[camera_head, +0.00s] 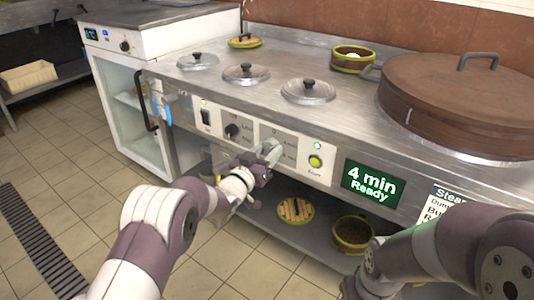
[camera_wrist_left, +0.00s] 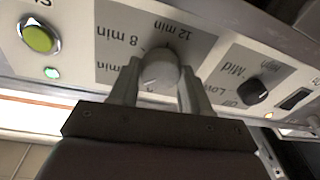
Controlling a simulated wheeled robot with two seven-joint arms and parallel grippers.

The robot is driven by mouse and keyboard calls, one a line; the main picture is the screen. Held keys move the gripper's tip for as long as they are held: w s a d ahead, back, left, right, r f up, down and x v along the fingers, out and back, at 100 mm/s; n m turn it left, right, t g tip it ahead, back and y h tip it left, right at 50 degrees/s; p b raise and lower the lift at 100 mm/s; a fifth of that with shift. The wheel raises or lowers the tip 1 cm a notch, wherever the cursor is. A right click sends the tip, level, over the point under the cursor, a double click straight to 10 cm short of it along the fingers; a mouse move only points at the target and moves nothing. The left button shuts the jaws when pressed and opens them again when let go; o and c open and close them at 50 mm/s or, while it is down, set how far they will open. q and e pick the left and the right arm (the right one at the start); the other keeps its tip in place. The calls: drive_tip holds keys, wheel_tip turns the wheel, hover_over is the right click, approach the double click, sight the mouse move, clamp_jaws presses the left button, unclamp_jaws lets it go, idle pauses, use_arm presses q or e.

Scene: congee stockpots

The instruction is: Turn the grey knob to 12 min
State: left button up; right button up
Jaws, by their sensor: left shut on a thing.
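The grey knob (camera_wrist_left: 160,72) sits on the stove's front panel between labels that read 8 min and 12 min in the left wrist view, where the panel appears upside down. My left gripper (camera_wrist_left: 157,85) has one finger on each side of the knob and is shut on it. In the head view my left gripper (camera_head: 264,160) reaches the panel from below and partly hides the knob. The green display (camera_head: 372,183) reads "4 min Ready". My right arm (camera_head: 450,255) is at the lower right; its fingers do not show.
A black knob (camera_head: 232,130) is left of the grey knob, and a yellow-green button (camera_head: 315,161) is to its right. The counter bears several steel lids and a large brown round lid (camera_head: 460,100). Below, a shelf holds a pot (camera_head: 352,232) and a wooden lid (camera_head: 295,211).

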use_arm(q)
drive_tip(key=m, duration=0.4)
drive_tip(key=shift+f+h+b, duration=0.2)
drive_tip(key=shift+h+b, duration=0.1)
drive_tip(key=shift+b, duration=0.1)
drive_tip(key=m, duration=0.4)
drive_tip(key=shift+a+h+b, duration=0.1)
drive_tip(key=shift+h+b, duration=0.3)
drive_tip(key=m+b, duration=0.1)
drive_tip(key=m, duration=0.2)
drive_tip(key=m+g+b, duration=0.1)
drive_tip(key=m, duration=0.3)
drive_tip(key=shift+w+a+h, duration=0.1)
drive_tip(key=shift+h, duration=0.3)
drive_tip(key=m+b, duration=0.1)
drive_tip(key=m, duration=0.2)
drive_tip(key=m+g+b, duration=0.1)
drive_tip(key=m, duration=0.3)
drive_tip(key=shift+h+b, duration=0.3)
drive_tip(key=shift+b, duration=0.1)
drive_tip(key=m+b, duration=0.2)
drive_tip(key=m, duration=0.2)
drive_tip(key=shift+r+g, duration=0.1)
drive_tip(key=shift+g, duration=0.3)
drive_tip(key=shift+r+m+b, duration=0.1)
drive_tip(key=shift+m+b, duration=0.5)
drive_tip(key=shift+m, duration=0.6)
drive_tip(key=o, duration=1.1)
drive_tip(key=shift+r, duration=0.1)
drive_tip(key=shift+c, duration=0.2)
